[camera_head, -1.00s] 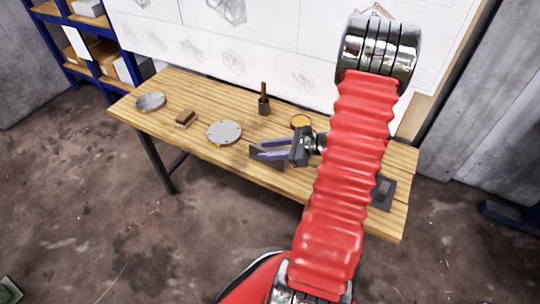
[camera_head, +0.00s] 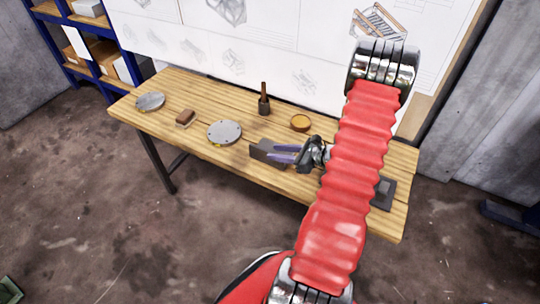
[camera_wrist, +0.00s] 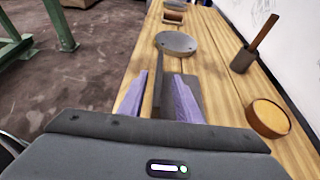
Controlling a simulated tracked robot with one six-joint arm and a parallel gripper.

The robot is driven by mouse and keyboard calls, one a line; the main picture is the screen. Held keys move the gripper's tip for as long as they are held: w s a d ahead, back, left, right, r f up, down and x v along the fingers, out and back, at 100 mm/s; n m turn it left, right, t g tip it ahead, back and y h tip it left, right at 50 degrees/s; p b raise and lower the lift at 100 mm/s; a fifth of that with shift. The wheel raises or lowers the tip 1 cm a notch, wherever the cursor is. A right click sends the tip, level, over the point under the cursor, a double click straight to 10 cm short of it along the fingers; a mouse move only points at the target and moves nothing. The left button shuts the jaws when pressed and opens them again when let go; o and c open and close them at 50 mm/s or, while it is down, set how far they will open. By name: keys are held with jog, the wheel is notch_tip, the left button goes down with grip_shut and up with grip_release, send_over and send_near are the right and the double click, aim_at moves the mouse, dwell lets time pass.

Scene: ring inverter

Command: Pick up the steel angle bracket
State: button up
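The steel angle bracket (camera_head: 262,155) is a dark grey piece near the front edge of the wooden workbench, with an upright plate and a flat base. In the wrist view its thin upright plate (camera_wrist: 157,94) shows between the two purple fingers, with its base to the right, partly hidden by the right finger. My gripper (camera_head: 277,153) comes from the right, its fingers level and at the bracket. In the wrist view my gripper (camera_wrist: 161,76) is open, with gaps visible on both sides of the plate. Contact is not visible.
A round grey flange (camera_head: 224,132) lies left of the bracket, with a brown-topped brush or block (camera_head: 185,117) and a metal dish (camera_head: 150,101) beyond. A dark cup with a handle (camera_head: 264,104) and an amber dish (camera_head: 300,122) stand behind. A dark fixture (camera_head: 383,194) sits at right.

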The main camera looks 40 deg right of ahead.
aim_at(270, 152)
jog(key=shift+w, duration=0.1)
jog(key=shift+f+x, duration=0.1)
jog(key=shift+x, duration=1.2)
jog(key=shift+f+x, duration=0.15)
jog(key=shift+x, duration=1.1)
jog(key=shift+a, duration=0.1)
jog(key=shift+c, duration=0.5)
grip_shut()
jog(key=shift+r, duration=0.2)
